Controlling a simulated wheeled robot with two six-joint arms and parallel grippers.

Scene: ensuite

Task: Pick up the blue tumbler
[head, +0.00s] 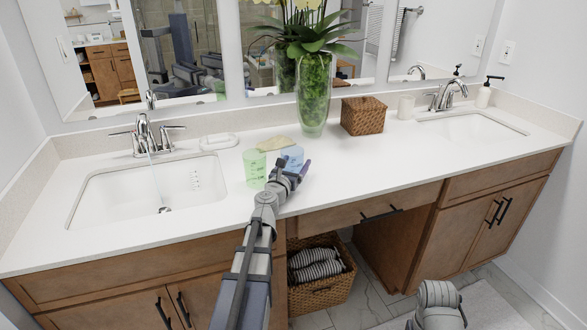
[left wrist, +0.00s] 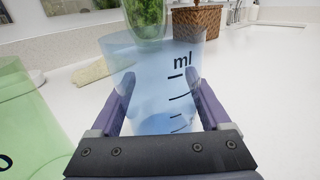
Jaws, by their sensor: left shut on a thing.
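The blue tumbler (head: 292,155) is translucent and stands on the white counter, partly hidden behind my left gripper (head: 290,173). In the left wrist view the blue tumbler (left wrist: 155,75) has "ml" and dark measuring marks and sits upright between the two fingers of my left gripper (left wrist: 160,98). The left gripper is shut on it. I cannot tell whether its base touches the counter. My right arm shows at the bottom right of the head view, but its gripper is out of view.
A green tumbler (head: 254,168) stands close to the left. A sink (head: 150,190) lies further left. The counter (head: 400,155) to the right is clear.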

